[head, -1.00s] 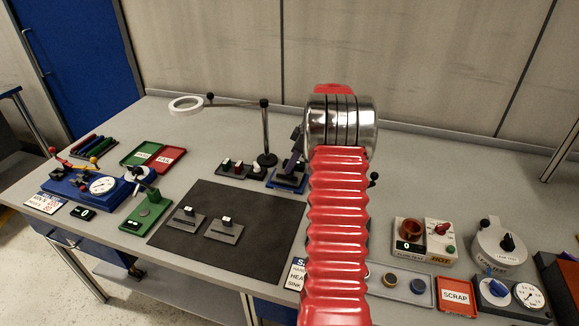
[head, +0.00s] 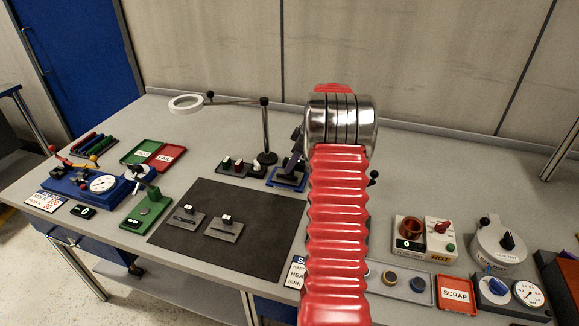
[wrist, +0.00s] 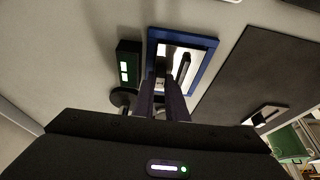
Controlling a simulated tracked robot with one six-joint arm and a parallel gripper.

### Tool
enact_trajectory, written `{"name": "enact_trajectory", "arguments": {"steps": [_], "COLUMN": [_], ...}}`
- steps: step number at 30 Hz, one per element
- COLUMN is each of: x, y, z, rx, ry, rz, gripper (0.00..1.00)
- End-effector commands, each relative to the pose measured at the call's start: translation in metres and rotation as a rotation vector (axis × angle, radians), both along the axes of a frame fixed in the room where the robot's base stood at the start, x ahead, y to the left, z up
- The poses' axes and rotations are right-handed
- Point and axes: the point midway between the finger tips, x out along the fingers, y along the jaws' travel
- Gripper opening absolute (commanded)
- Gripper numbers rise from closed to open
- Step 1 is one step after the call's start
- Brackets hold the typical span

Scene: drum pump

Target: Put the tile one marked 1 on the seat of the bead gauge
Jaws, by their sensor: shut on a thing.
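Tile one (wrist: 174,54), a pale plate with a dark bar and a small block marked 1, is gripped between the dark fingers of my gripper (wrist: 161,90) in the wrist view. It lies within the outline of a blue-framed seat (wrist: 211,43), which looks like the bead gauge; I cannot tell whether it touches. In the head view my gripper (head: 292,160) is partly behind my red arm, low over this blue base (head: 287,184). A black box with two lit green displays (wrist: 127,62) stands beside the seat.
A dark mat (head: 268,258) holds two similar tiles, left (head: 186,217) and right (head: 224,230). A black stand (head: 265,130) with a ring lamp (head: 186,103) rises close behind the blue base. A green gauge (head: 147,209) stands left of the mat.

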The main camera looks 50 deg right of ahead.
Motion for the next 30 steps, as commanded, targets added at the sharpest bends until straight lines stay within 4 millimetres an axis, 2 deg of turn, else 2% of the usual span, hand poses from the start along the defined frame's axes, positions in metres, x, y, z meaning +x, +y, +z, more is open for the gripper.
{"name": "enact_trajectory", "arguments": {"steps": [28, 29, 30], "x": [0.0003, 0.0003, 0.0003], "y": [0.0001, 0.0, 0.0001], "z": [-0.0018, -0.0017, -0.0018], "rx": [-0.001, -0.001, -0.001], "ry": [0.0, -0.001, -0.001], "rz": [0.0, 0.001, 0.001], "gripper": [0.0, 0.13, 0.16]}}
